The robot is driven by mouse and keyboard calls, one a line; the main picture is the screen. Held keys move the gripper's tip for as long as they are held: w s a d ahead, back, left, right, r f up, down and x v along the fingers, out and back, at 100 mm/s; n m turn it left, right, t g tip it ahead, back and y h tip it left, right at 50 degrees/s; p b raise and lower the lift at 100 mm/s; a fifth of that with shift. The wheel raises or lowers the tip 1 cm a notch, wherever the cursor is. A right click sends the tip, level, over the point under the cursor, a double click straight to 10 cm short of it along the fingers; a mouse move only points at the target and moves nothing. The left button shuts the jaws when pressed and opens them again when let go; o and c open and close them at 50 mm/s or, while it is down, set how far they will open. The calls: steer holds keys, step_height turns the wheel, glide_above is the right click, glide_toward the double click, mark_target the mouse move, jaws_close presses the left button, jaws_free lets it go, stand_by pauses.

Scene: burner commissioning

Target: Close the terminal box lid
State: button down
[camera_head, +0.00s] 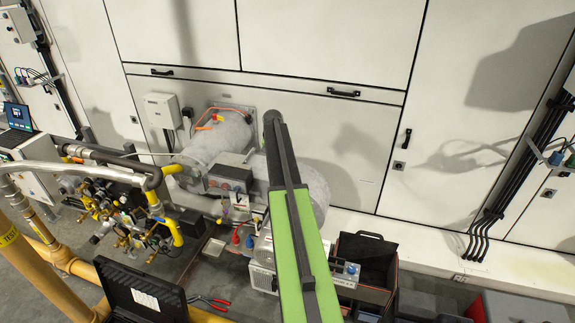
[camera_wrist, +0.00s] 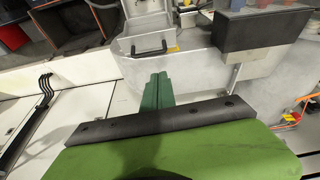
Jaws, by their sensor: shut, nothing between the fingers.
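A pale grey box, which looks like the terminal box (camera_wrist: 146,22), is at the top of the wrist view beside the rounded grey burner housing. A flat panel with a black handle, seemingly its lid (camera_wrist: 138,43), faces the camera; it looks swung open, but the hinge and exact angle are unclear. My gripper (camera_wrist: 157,78) is shut and empty, its green fingers together. In the picture its tips lie just below the handle panel; I see no clear contact. In the head view my arm covers this part of the burner, and the fingers cannot be made out.
The burner housing (camera_head: 313,187) stands against white wall panels. A black control box (camera_wrist: 262,28) is right of the grey box in the wrist view. Yellow gas piping (camera_head: 165,222) fills the left. An open tool bag (camera_head: 367,262) and an open black case (camera_head: 150,297) stand in front.

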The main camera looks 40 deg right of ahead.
steer(key=d, duration=0.4)
steer(key=s+b+x, duration=0.2)
steer(key=b+x, duration=0.8)
steer(key=b, duration=0.1)
steer(key=a, duration=0.1)
steer(key=a+p, duration=0.1)
steer(key=a, duration=0.1)
steer(key=shift+s+a+r+m+p, duration=0.25)
steer(key=shift+s+r+m+p, duration=0.05)
steer(key=shift+s+r+m, duration=0.1)
steer(key=shift+w, duration=0.1)
